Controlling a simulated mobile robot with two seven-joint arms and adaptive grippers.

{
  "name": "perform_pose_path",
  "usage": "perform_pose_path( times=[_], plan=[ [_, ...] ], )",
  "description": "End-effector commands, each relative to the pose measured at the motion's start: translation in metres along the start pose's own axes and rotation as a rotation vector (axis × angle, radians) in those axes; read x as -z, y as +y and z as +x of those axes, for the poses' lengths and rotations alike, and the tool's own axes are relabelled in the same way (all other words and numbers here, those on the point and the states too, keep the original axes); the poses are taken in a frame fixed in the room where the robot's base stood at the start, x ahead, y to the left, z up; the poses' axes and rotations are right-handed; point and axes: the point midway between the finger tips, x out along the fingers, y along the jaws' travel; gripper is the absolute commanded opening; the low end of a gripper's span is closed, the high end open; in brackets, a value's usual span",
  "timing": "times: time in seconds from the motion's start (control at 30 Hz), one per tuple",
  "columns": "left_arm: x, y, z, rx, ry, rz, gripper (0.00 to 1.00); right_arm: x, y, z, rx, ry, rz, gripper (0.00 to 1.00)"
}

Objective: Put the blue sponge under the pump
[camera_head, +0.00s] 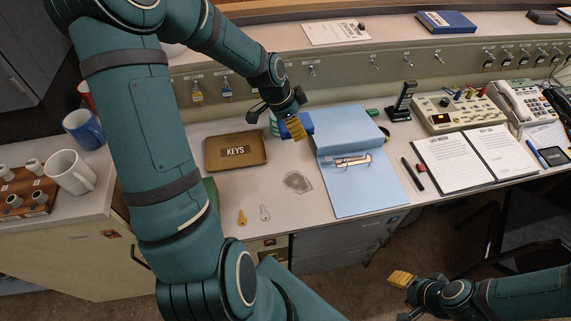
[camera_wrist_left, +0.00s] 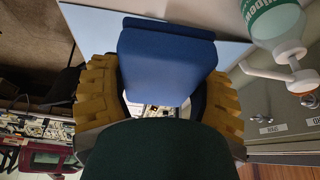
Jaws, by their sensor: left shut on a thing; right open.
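My left gripper (camera_head: 293,124) is shut on the blue sponge (camera_head: 307,120) above the back of the desk. In the left wrist view the sponge (camera_wrist_left: 167,62) sits between the two yellow fingers of the gripper (camera_wrist_left: 160,95). The pump bottle (camera_wrist_left: 276,20) has a green label and a white pump head with its nozzle pointing toward the sponge. The bottle appears upside down in that view, beside the sponge. In the head view the bottle is mostly hidden behind my left gripper. My right gripper (camera_head: 401,281) is open and empty at the lower right, off the desk.
A brown KEYS tray (camera_head: 213,163) lies left of the gripper. An open blue folder (camera_head: 365,190) lies just right of it. A radio handset (camera_head: 402,100), console box (camera_head: 458,109) and telephone (camera_head: 522,100) stand farther right.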

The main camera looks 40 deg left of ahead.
Motion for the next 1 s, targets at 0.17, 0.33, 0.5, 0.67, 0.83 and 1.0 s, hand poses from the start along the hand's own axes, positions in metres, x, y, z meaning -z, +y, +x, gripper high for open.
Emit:
perform_pose_path(
  times=[0.17,0.33,0.5,0.67,0.83,1.0],
  plan=[
    [-0.014,-0.014,-0.010,-0.011,-0.001,0.026,0.35,-0.001,0.001,0.002,0.000,-0.002,-0.001,0.47],
    [-0.019,-0.018,-0.011,-0.018,-0.001,0.040,0.35,-0.002,0.001,0.004,0.000,-0.004,-0.001,0.47],
    [-0.031,-0.017,0.018,-0.023,-0.001,0.042,0.34,-0.004,0.004,0.011,0.001,-0.009,-0.002,0.47],
    [-0.046,-0.017,0.056,-0.023,-0.001,0.041,0.34,-0.004,0.008,0.020,0.001,-0.005,-0.003,0.47],
    [-0.060,-0.017,0.090,-0.021,0.000,0.041,0.35,-0.002,0.011,0.028,0.000,-0.001,-0.004,0.47],
    [-0.067,-0.018,0.108,-0.019,0.000,0.041,0.35,-0.002,0.012,0.032,0.000,0.002,-0.004,0.47]
  ],
)
